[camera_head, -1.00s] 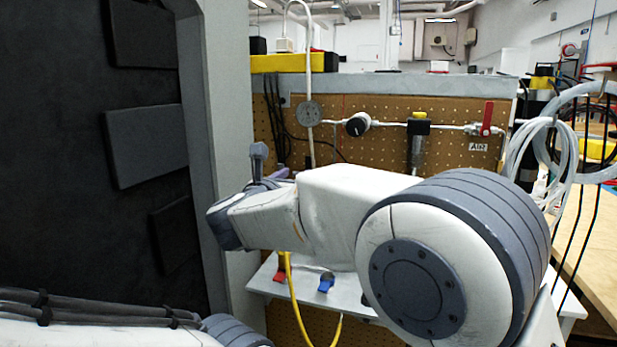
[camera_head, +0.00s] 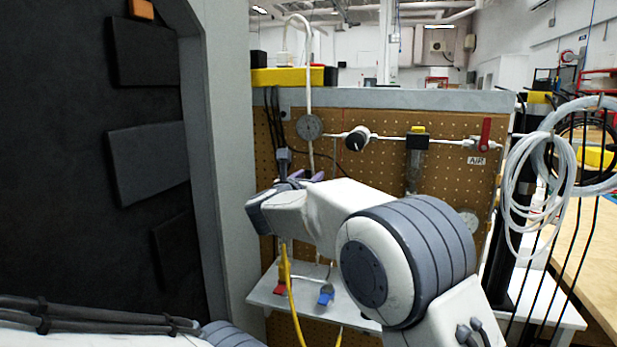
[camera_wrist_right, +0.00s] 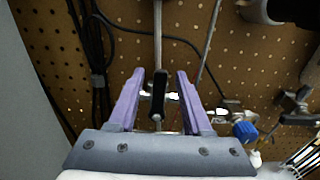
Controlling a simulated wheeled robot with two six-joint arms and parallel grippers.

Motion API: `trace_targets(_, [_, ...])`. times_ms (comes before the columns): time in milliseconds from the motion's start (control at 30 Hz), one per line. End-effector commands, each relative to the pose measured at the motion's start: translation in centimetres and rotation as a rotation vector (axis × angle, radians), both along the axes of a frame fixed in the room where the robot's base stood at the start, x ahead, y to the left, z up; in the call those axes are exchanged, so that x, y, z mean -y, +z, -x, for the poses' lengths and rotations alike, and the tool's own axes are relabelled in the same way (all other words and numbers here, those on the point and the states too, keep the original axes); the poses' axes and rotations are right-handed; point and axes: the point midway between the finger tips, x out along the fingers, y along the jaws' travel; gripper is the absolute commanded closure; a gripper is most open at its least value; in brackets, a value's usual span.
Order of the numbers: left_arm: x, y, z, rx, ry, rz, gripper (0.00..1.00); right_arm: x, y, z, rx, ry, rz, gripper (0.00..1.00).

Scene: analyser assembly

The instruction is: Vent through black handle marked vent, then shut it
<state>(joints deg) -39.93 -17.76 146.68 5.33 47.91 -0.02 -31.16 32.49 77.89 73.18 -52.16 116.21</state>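The black handle (camera_wrist_right: 159,93) stands upright between the purple fingers of my right gripper (camera_wrist_right: 157,98) in the right wrist view. Gaps show on both sides of it, so the gripper is open around it and not clamped. No marking is readable on the handle. In the head view my right gripper (camera_head: 302,177) reaches toward the pegboard, with its purple fingers partly showing behind my wrist; the handle cannot be made out there. My left gripper is not in view; only part of the left arm shows at the lower left.
A pegboard (camera_head: 385,160) carries a gauge (camera_head: 309,127), a black knob (camera_head: 357,139) and a red valve handle (camera_head: 485,134). A red handle (camera_head: 281,279) and blue handle (camera_head: 326,294) sit above a small shelf. A blue knob (camera_wrist_right: 245,131) is right of the fingers. Black cables hang left.

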Motion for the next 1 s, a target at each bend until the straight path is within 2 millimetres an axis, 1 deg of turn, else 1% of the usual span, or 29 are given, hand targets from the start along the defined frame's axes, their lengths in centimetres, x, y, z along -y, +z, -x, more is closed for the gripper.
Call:
trace_targets(33, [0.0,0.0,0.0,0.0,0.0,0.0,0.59,0.0,0.0,0.0,0.0,0.0,0.0,0.69])
trace_targets(67, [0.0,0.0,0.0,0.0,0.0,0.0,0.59,0.0,0.0,0.0,0.0,0.0,0.0,0.81])
trace_targets(100, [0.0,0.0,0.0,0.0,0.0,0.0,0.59,0.0,0.0,0.0,0.0,0.0,0.0,0.96])
trace_targets(133, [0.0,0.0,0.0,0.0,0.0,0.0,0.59,0.0,0.0,0.0,0.0,0.0,0.0,1.0])
trace_targets(367, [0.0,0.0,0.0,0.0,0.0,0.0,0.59,0.0,0.0,0.0,-0.002,0.0,0.006,1.0])
trace_targets(533, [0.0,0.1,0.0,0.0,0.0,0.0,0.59,-0.2,0.0,0.0,-0.015,-0.001,0.047,1.0])
trace_targets(667, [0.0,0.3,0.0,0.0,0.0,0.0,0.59,-0.5,0.0,-0.1,-0.038,-0.001,0.114,1.0])
trace_targets(1000, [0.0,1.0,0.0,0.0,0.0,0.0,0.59,-1.5,-0.2,-0.5,-0.116,-0.001,0.355,1.0])
